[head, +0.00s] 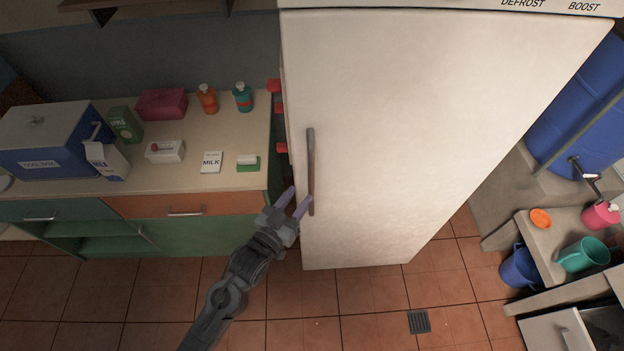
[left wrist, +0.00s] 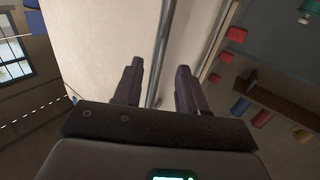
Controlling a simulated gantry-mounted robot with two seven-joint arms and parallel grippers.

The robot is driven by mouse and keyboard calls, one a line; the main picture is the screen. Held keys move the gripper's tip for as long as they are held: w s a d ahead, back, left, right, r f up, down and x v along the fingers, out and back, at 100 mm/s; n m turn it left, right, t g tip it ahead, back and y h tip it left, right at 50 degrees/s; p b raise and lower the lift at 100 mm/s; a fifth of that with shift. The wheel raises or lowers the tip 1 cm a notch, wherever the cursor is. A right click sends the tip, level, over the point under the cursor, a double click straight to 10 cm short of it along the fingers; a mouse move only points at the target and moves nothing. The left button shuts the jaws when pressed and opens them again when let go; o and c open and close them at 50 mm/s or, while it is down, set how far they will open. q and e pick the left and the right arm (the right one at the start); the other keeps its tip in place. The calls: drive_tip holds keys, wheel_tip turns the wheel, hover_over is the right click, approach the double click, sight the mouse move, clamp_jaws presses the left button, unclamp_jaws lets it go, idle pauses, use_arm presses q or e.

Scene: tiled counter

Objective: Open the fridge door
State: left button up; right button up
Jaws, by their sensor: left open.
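The white fridge (head: 400,130) stands in the middle of the head view with its door shut. Its dark vertical handle (head: 311,165) is near the door's left edge. My left gripper (head: 297,203) is open at the lower end of the handle. In the left wrist view the handle (left wrist: 165,50) runs between the two open fingers of the left gripper (left wrist: 160,80), and the fridge door (left wrist: 110,40) fills the space behind. I cannot tell whether a finger touches the handle. My right gripper is not in view.
Red pieces (head: 275,86) stick out beside the fridge. A blue barrel (head: 580,100) and shelf with mugs stand right. The tiled floor (head: 370,300) before the door is clear.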

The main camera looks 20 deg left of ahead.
sight(310, 182)
use_arm(q)
drive_tip(key=w, duration=0.3)
drive_tip(key=w+d, duration=0.1)
drive_tip(key=w, duration=0.3)
drive_tip(key=shift+w+d+p, duration=0.15)
drive_tip(key=shift+d+p, duration=0.05)
drive_tip(key=shift+p, duration=0.15)
clamp_jaws()
